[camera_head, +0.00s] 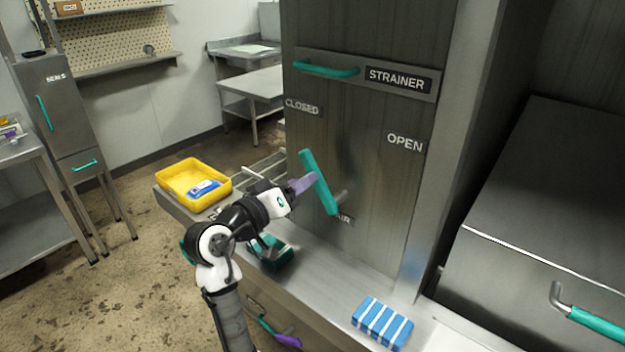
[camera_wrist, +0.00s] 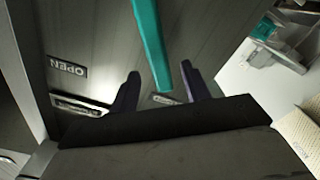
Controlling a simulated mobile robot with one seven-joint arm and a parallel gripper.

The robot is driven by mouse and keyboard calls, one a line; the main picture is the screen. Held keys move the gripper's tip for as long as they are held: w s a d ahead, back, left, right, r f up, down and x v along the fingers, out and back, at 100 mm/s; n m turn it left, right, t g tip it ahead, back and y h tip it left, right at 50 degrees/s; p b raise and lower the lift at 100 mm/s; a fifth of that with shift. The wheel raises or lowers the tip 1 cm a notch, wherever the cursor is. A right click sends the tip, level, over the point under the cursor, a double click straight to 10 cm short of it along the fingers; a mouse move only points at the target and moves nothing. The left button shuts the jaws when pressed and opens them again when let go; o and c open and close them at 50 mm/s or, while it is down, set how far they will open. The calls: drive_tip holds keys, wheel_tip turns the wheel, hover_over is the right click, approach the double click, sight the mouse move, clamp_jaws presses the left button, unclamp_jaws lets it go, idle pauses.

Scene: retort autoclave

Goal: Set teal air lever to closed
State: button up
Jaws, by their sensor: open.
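The teal air lever (camera_head: 318,182) is a flat bar on the grey panel above the partly hidden AIR label (camera_head: 345,221). It is tilted, its upper end leaning left, below the CLOSED label (camera_head: 302,107). The OPEN label (camera_head: 405,142) is to its upper right. My gripper (camera_head: 306,183), with purple fingers, is at the lever's left side near its middle. In the wrist view the lever (camera_wrist: 152,45) runs down toward the gap between the fingers of my gripper (camera_wrist: 162,80), which are apart. I cannot tell whether a finger touches it.
A STRAINER drawer (camera_head: 365,75) with a teal handle is above. On the steel ledge are a yellow bin (camera_head: 163,183), a dark teal object (camera_head: 272,254) below my arm, and a blue-and-white striped block (camera_head: 382,323). A large steel box (camera_head: 545,200) stands at right.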

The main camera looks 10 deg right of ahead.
drive_tip(key=b+v, duration=0.1)
drive_tip(key=v, duration=0.6)
